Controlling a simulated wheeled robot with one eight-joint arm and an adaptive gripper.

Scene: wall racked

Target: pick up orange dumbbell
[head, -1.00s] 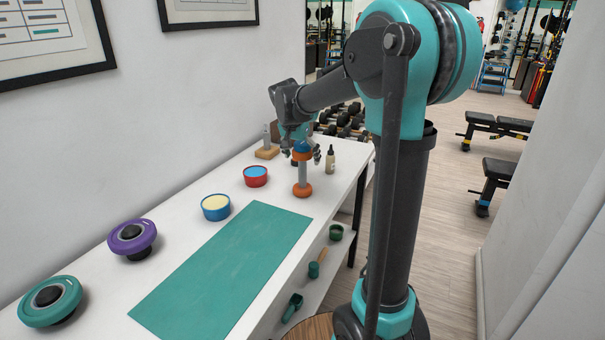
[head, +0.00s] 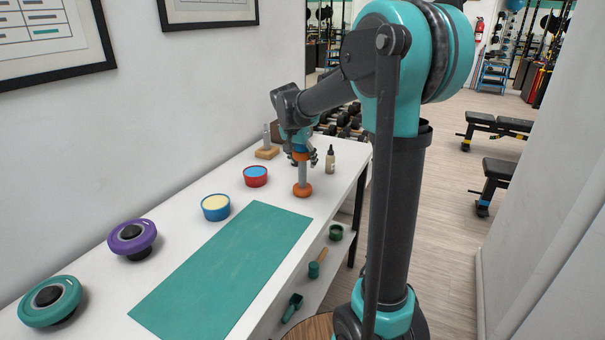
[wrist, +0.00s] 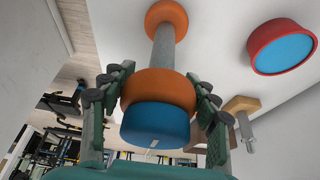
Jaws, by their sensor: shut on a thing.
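The orange dumbbell (head: 303,189) stands upright on the white table, with orange ends and a grey handle. Its lower end appears to rest on the tabletop. My gripper (head: 301,156) comes from above and is shut on the dumbbell's upper end. In the wrist view, the fingers of my gripper (wrist: 160,84) lie on both sides of the dumbbell's upper orange end (wrist: 158,88), which has a blue cap facing the palm. The handle and the far orange end extend away from my gripper.
A red tub with blue content (head: 256,176) and a blue tub with yellow content (head: 216,207) stand to the left. A small bottle (head: 330,159) is close on the right. A wooden-based stand (head: 267,152) is behind left. A green mat (head: 225,270) lies in front.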

